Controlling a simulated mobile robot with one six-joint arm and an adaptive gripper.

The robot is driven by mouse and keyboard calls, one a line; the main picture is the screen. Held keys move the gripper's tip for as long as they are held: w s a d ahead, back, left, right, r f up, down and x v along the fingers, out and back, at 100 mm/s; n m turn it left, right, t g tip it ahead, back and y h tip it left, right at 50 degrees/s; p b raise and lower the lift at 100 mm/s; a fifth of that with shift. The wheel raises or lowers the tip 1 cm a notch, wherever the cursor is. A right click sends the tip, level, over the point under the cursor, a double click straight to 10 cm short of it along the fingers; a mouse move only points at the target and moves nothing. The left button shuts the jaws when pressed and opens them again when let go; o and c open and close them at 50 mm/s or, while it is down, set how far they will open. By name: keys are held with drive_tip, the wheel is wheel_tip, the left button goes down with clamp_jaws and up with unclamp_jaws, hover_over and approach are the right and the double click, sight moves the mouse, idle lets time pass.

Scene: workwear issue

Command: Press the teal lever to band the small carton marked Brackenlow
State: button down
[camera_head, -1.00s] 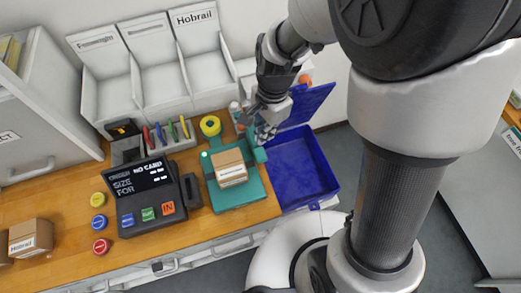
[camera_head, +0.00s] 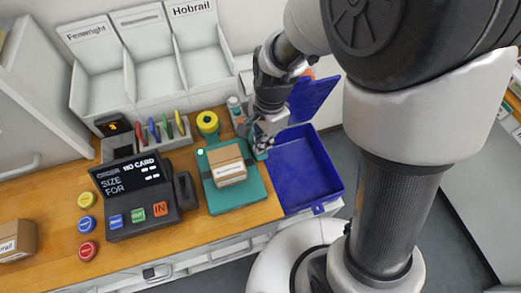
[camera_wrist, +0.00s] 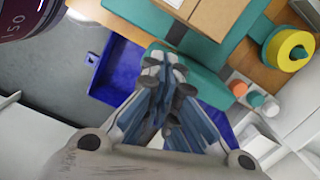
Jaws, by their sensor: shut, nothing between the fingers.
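The small carton (camera_head: 228,167) sits on the teal banding machine (camera_head: 238,197), its white label too small to read. In the wrist view the carton (camera_wrist: 212,14) shows at the top. The teal lever (camera_wrist: 196,72) is at the machine's far right corner, beside the carton. In the head view my gripper (camera_head: 263,143) is over that corner and hides most of the lever. In the wrist view my gripper (camera_wrist: 172,72) is shut and empty, its fingertips in front of the lever. I cannot tell whether they touch it.
A blue open bin (camera_head: 303,172) with a raised lid stands right of the machine. A yellow roll (camera_head: 208,122) and small bottles are behind it. A black order terminal (camera_head: 138,198) stands left, with coloured buttons (camera_head: 87,225). Another carton (camera_head: 17,241) is far left.

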drive_tip(key=shift+f, duration=0.1)
wheel_tip(320, 180, down, 4)
drive_tip(key=b, duration=0.3)
drive_tip(key=shift+f, duration=0.25)
drive_tip(key=shift+d+r, duration=0.15)
drive_tip(key=shift+r, duration=0.2)
drive_tip(key=shift+w+d+r+p, duration=0.2)
drive_tip(key=shift+w+d+p, duration=0.2)
drive_tip(key=shift+d, duration=0.2)
drive_tip(key=shift+w+d+r+p, duration=0.2)
drive_tip(key=shift+w+d+p, duration=0.2)
drive_tip(key=shift+d, duration=0.15)
wheel_tip(320, 180, up, 12)
drive_tip(key=d, duration=0.1)
drive_tip(key=shift+w, duration=0.35)
drive_tip(key=shift+r, duration=0.1)
